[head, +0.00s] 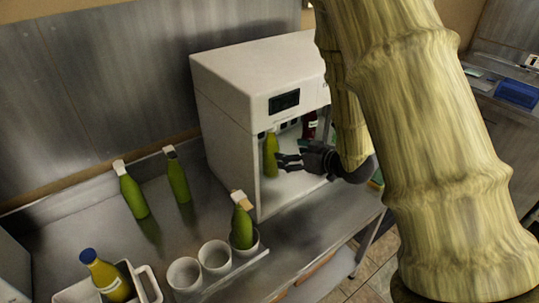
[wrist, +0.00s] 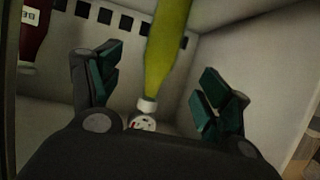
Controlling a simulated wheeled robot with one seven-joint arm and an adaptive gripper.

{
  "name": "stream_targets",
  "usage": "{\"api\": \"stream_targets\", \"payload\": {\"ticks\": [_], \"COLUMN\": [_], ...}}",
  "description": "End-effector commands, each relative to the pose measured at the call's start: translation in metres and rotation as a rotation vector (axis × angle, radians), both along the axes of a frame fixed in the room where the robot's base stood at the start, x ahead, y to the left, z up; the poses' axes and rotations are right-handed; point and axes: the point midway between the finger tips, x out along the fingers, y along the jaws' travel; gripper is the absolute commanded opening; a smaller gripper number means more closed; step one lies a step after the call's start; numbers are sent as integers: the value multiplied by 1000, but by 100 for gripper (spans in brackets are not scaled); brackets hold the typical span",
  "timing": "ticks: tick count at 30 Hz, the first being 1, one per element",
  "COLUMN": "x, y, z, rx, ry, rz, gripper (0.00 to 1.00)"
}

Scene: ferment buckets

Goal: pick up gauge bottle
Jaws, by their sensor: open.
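The gauge bottle (wrist: 166,50) is yellow-green with a white neck and a small round dial at its end (wrist: 142,121). In the head view a green bottle (head: 271,155) stands inside the open white cabinet (head: 228,112), near its left wall. My gripper (head: 288,162) reaches into the cabinet from the right, its fingers close to that bottle. In the wrist view my gripper (wrist: 158,80) is open, with dark green pads on either side of the bottle. The bottle shows between the fingers, with gaps on both sides. Its far end is cut off by the frame.
A red bottle (wrist: 33,42) with a white label is also in the cabinet. On the counter stand two green bottles (head: 133,196) (head: 178,181), white cups (head: 184,273), one holding a green bottle (head: 242,227), and a white tray (head: 150,284) with a yellow bottle (head: 108,277).

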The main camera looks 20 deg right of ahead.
Motion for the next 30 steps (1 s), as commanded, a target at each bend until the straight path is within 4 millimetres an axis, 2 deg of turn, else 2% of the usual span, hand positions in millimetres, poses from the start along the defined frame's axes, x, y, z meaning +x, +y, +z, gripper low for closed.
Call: {"api": "stream_targets", "payload": {"ticks": [10,20,30], "x": [33,47,75], "y": [12,21,39], "z": [-14,-21,-33], "rx": [-1,0,0], "ry": [2,1,1], "rz": [-6,-4,-2], "gripper": [78,78,78]}}
